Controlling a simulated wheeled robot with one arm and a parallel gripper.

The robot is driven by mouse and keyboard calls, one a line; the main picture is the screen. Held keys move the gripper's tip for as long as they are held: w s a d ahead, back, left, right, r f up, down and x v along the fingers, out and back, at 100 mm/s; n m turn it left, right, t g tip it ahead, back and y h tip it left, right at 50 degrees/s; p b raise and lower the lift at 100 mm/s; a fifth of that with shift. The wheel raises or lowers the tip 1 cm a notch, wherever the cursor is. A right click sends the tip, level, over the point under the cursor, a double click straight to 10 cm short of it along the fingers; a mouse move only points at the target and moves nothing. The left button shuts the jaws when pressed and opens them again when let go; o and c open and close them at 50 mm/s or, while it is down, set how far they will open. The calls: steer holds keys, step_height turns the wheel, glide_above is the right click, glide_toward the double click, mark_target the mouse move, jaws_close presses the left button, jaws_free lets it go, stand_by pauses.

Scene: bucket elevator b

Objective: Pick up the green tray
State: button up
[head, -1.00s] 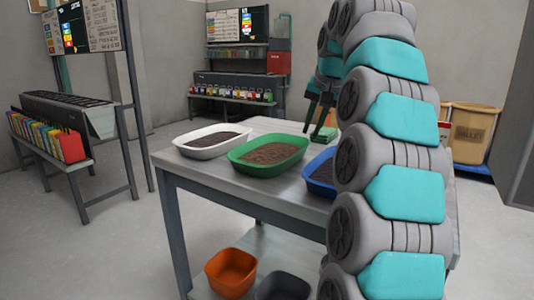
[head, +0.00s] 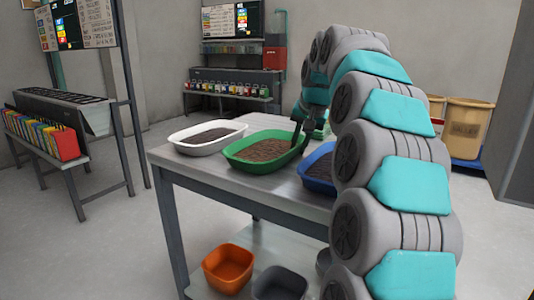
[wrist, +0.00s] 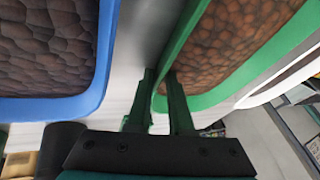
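The green tray (head: 240,163) lies on the grey table, filled with brown granular contents. It stands between a white tray (head: 187,150) and a blue tray (head: 318,184). My gripper (head: 298,136) is at the green tray's right side, pointing down. In the wrist view, the two fingers of my gripper (wrist: 160,75) are apart, one on each side of the green tray's rim (wrist: 184,45). Whether they touch the rim is unclear. The blue tray (wrist: 60,108) is left of the fingers in the wrist view. My arm hides part of the blue tray in the head view.
The table (head: 250,187) has a lower shelf with an orange bin (head: 228,268) and a grey bin (head: 279,284). Tan bins (head: 466,128) stand behind at the right. A bench with colourful containers (head: 40,140) is at the left. The table's front strip is clear.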

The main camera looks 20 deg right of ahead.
jaws_close()
steer(key=shift+r, duration=0.1)
stand_by(1.2)
